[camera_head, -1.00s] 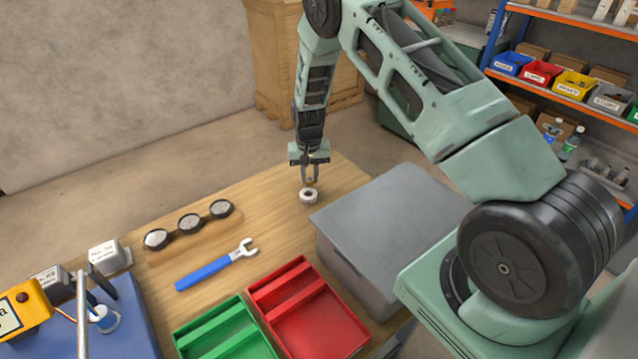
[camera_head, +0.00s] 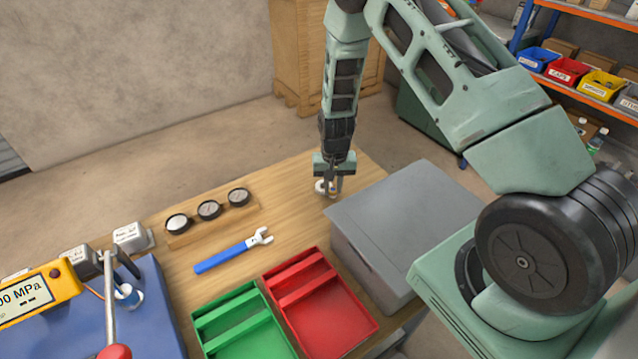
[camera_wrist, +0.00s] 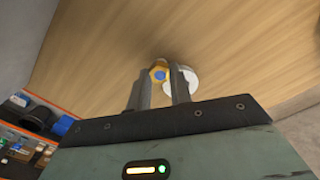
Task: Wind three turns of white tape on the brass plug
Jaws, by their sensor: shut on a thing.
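The brass plug (camera_wrist: 159,72) is between the two fingertips of my gripper (camera_wrist: 161,78) in the wrist view. It has a hexagonal brass outline and a blue middle. My gripper is shut on it. The white tape roll (camera_wrist: 188,82) lies on the bench right beside it, partly hidden by the right finger. In the head view my gripper (camera_head: 332,192) points down low over the bench, and the tape roll (camera_head: 320,187) shows at the left of the fingers. I cannot tell whether plug and roll touch, or whether any tape is on the plug.
A grey lidded box (camera_head: 400,215) stands close on the right of my gripper. A blue-handled wrench (camera_head: 228,254), a wooden holder with gauges (camera_head: 208,210), a red tray (camera_head: 345,330) and a green tray (camera_head: 225,345) are nearer. Bare bench lies left of the gripper.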

